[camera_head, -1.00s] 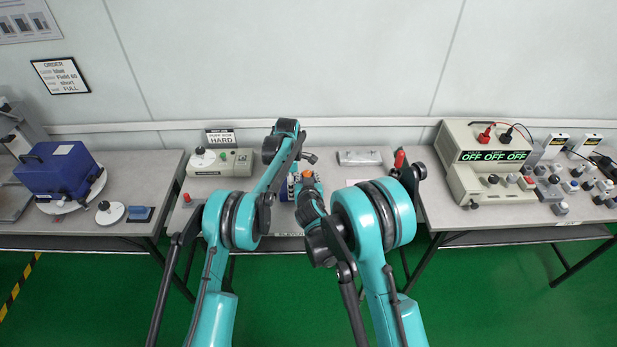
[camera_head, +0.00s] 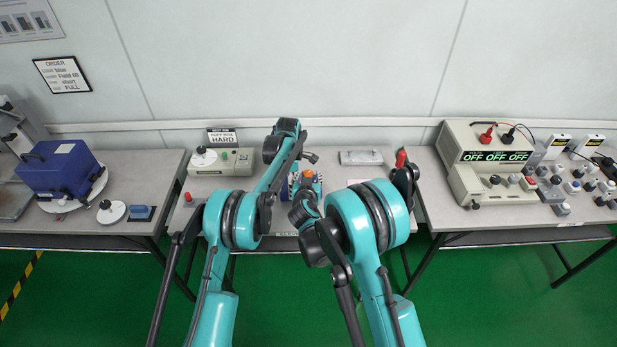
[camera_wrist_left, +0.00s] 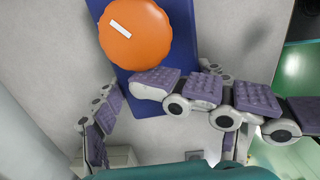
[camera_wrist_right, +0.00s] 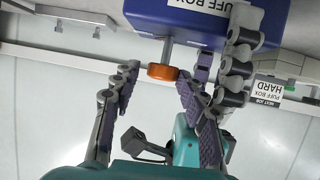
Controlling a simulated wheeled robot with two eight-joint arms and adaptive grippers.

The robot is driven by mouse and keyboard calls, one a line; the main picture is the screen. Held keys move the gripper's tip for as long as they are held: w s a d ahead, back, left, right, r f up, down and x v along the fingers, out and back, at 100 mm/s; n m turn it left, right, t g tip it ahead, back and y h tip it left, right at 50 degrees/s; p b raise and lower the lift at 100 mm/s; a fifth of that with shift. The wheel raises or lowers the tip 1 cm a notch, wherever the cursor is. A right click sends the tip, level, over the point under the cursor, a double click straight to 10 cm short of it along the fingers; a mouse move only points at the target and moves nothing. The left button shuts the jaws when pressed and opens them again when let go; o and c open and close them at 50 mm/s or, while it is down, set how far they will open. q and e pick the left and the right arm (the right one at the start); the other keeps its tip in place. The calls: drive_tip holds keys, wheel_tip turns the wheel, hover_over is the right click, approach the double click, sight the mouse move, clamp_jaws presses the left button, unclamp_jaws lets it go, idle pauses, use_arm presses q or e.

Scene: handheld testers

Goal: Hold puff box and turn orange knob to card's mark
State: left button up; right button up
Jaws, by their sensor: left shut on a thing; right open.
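The blue puff box (camera_head: 317,186) stands at the middle of the bench, partly behind my arms. Its orange knob (camera_wrist_left: 135,32) has a white pointer line, which slants toward the upper left in the left wrist view. My left gripper (camera_wrist_left: 160,82) is shut on the puff box; its grip is partly hidden. My right gripper (camera_wrist_right: 160,75) is open, with the knob (camera_wrist_right: 163,72) between its fingertips in the right wrist view; I cannot tell whether they touch it. One of its fingers seems to cross beside the knob in the left wrist view. The card (camera_head: 221,137) reads "HARD".
A pale device (camera_head: 222,162) with a white dial stands left of the puff box. A grey block (camera_head: 361,157) lies behind to the right, and a meter showing "OFF" (camera_head: 490,150) is on the right bench. A blue case (camera_head: 58,172) sits on the left bench.

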drive_tip(key=v, duration=0.8)
drive_tip(key=w+d+m+g, duration=0.3)
drive_tip(key=w+d, duration=0.6)
drive_tip(key=d, duration=0.3)
drive_tip(key=w+a+r+n+g+y, duration=0.1)
drive_tip(key=a+r+n+g+y, duration=0.1)
drive_tip(key=r+n+g, duration=0.3)
drive_tip(key=a+r+n+g+y, duration=0.2)
drive_tip(key=r+n+y, duration=0.1)
drive_tip(key=n, duration=0.5)
drive_tip(key=s+a+n+g, duration=0.1)
drive_tip(key=s+a+n, duration=0.1)
drive_tip(key=s+n, duration=0.15)
drive_tip(key=x, duration=1.1)
drive_tip(key=shift+w+a, duration=0.2)
drive_tip(key=shift+a, duration=0.1)
